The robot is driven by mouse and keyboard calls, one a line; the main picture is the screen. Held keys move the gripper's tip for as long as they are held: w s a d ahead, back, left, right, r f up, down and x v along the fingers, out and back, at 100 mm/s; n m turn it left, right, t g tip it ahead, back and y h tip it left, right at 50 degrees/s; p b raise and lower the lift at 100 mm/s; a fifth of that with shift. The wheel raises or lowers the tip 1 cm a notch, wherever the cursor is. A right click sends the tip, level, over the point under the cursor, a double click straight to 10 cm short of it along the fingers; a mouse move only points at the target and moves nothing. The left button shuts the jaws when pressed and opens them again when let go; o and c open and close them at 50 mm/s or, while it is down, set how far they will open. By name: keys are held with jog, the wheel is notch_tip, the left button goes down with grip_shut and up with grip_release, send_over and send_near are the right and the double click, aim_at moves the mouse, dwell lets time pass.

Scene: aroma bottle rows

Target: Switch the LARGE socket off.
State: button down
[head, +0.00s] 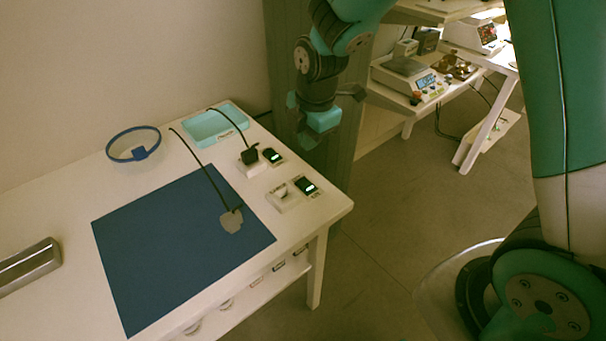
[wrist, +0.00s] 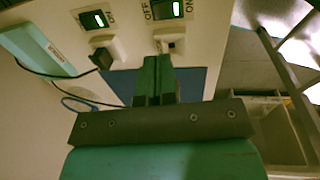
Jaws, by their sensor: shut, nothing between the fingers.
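Two white sockets stand near the right end of the table. The front one (head: 283,204) looks bigger and its outlet is empty; I cannot read a size label clearly. Its switch (head: 307,186) glows green, and in the wrist view this switch (wrist: 166,9) sits between OFF and ON markings. The rear socket (head: 251,168) holds a dark plug (head: 249,156), and its switch (head: 272,156) also glows green. My gripper (head: 307,141) is shut and empty, raised beyond the table's right end. In the wrist view its fingertips (wrist: 158,60) show just below the empty outlet (wrist: 171,42), apart from both switches.
A teal tray (head: 217,124) and a blue ring (head: 133,145) lie behind. A metal object (head: 30,265) is at left. Shelves with scales (head: 410,75) stand beyond the floor.

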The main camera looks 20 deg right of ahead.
aim_at(304, 180)
jog(key=f, duration=0.4)
jog(key=w+f, duration=0.1)
jog(key=f, duration=0.6)
jog(key=shift+w+a+f, duration=0.25)
jog(key=shift+a+f, duration=0.05)
jog(key=shift+d, duration=0.15)
